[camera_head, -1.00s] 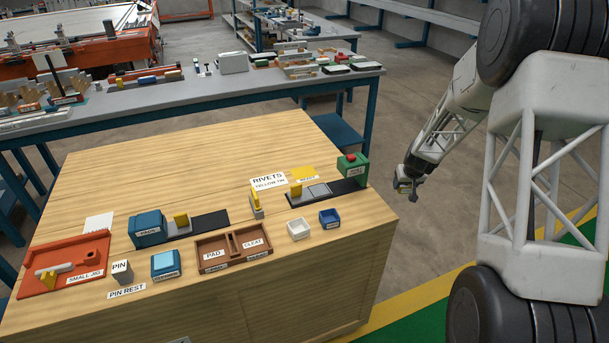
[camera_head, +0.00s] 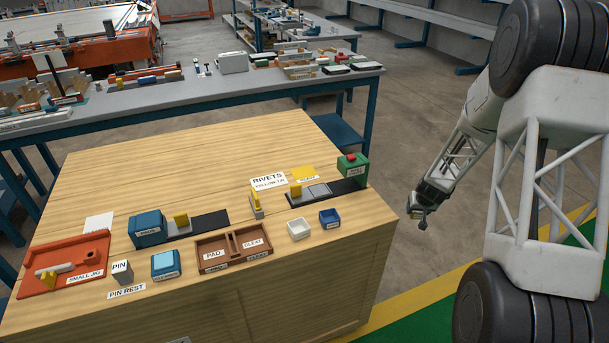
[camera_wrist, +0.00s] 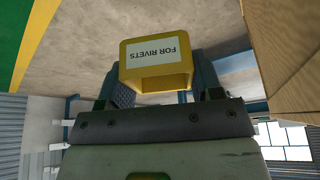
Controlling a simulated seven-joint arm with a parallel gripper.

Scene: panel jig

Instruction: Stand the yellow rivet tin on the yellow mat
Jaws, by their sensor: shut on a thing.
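My gripper (camera_wrist: 160,78) is shut on the yellow rivet tin (camera_wrist: 156,52), with one dark finger on each side of it. In the head view my gripper (camera_head: 417,213) hangs off the right end of the wooden bench, over the floor, and the tin is too small there to make out clearly.
A "RIVETS YELLOW TIN" sign (camera_head: 269,181) lies left of the mat. A green box with a red button (camera_head: 352,167) stands to its right, on a dark strip. The bench's back is clear.

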